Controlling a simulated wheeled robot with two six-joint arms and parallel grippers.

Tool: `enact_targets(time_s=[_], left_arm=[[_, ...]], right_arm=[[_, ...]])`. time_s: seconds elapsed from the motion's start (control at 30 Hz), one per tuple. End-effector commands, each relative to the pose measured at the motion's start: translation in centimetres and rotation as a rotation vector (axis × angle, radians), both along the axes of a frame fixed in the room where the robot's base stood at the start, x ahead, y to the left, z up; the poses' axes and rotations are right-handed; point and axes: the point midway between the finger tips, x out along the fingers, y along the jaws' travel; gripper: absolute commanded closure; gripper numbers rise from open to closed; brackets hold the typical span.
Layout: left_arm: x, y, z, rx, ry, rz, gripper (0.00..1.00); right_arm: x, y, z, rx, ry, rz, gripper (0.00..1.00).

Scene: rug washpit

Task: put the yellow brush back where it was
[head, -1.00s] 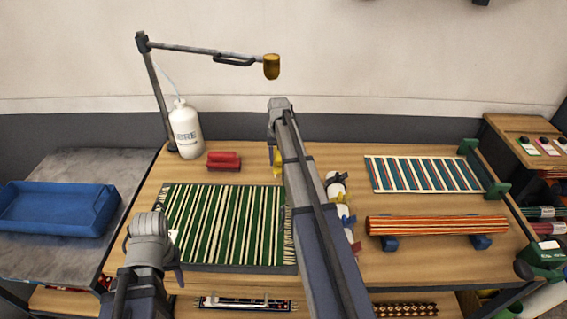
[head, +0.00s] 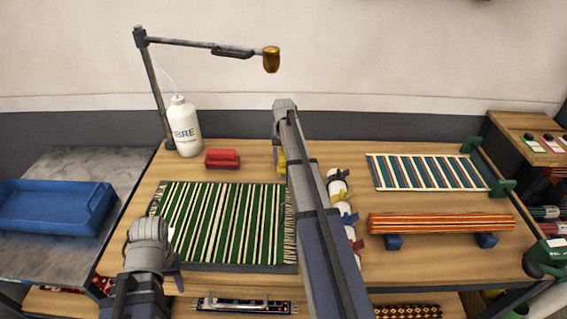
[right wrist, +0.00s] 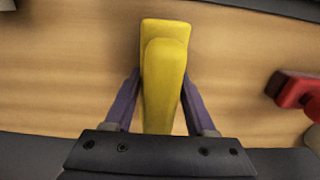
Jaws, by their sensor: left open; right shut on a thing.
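The yellow brush (right wrist: 163,75) is between the fingers of my right gripper (right wrist: 160,85), which is shut on it. In the head view only a sliver of the brush (head: 281,163) shows beside my right gripper (head: 277,158), at the back of the table right of the red brush-like block; my right arm hides the rest. I cannot tell whether the brush touches the tabletop. My left gripper (head: 178,279) is open and partly hidden by its own wrist, near the front left corner of the green striped rug (head: 225,225).
The red block (head: 222,158) and a white bottle (head: 184,127) stand at the back left; the red block also shows in the right wrist view (right wrist: 298,92). Rolls with coloured ties (head: 338,187) lie right of my arm. A lamp-like arm (head: 200,46) overhangs. A blue tray (head: 55,208) is left.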

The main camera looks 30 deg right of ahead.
Motion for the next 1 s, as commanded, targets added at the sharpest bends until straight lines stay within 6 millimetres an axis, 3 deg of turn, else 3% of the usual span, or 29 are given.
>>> enact_targets(time_s=[0.2,0.23,0.47,0.77,1.0], left_arm=[[0.0,0.0,-0.5,0.000,0.000,0.000,0.50],[0.0,0.0,-0.3,0.000,0.000,0.000,0.50],[0.0,0.0,-0.3,0.000,0.000,0.000,0.50],[0.0,0.0,-0.2,0.000,0.000,0.000,0.50],[0.0,0.0,1.3,0.000,0.000,0.000,0.50]], right_arm=[[0.0,0.0,-0.5,0.000,0.000,0.000,0.89],[0.0,0.0,-0.3,0.000,0.000,0.000,0.41],[0.0,0.0,-0.2,0.000,0.000,0.000,0.15],[0.0,0.0,-0.1,0.000,0.000,0.000,0.14],[0.0,0.0,1.3,0.000,0.000,0.000,0.14]])
